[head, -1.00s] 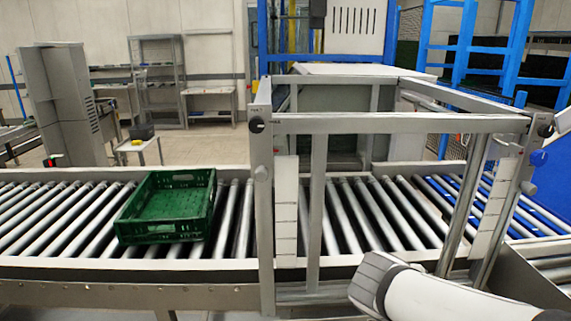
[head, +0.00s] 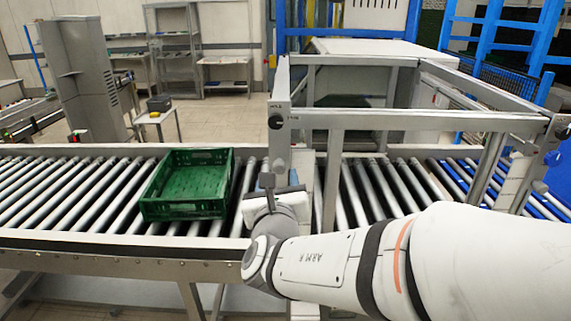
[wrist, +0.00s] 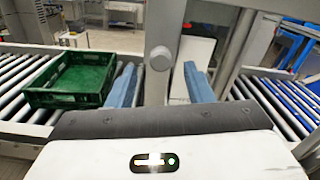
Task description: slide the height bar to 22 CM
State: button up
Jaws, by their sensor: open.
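The height bar (head: 420,122) runs level across the front of the grey metal frame over the conveyor. The left post (head: 280,140) carries a dark round knob (head: 276,121) near its top. My gripper (head: 268,182) is open in front of the left post, below the bar. In the wrist view, a grey round knob (wrist: 160,57) on the post shows between and beyond the open blue fingers of my gripper (wrist: 160,82). A pale scale plate (wrist: 194,62) stands right of that knob. Its numbers are not readable, and my arm hides the plate's lower part in the head view.
A green crate (head: 146,208) sits on the rollers left of the frame, close to my gripper; it also shows in the wrist view (wrist: 36,100). The right post (head: 540,165) stands at the far right. A grey cabinet (head: 85,95) stands behind the conveyor.

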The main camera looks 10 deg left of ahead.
aim_at(279, 170)
jog(key=shift+p+x, duration=0.4)
jog(key=shift+x, duration=1.85)
jog(key=shift+c, duration=0.2)
grip_shut()
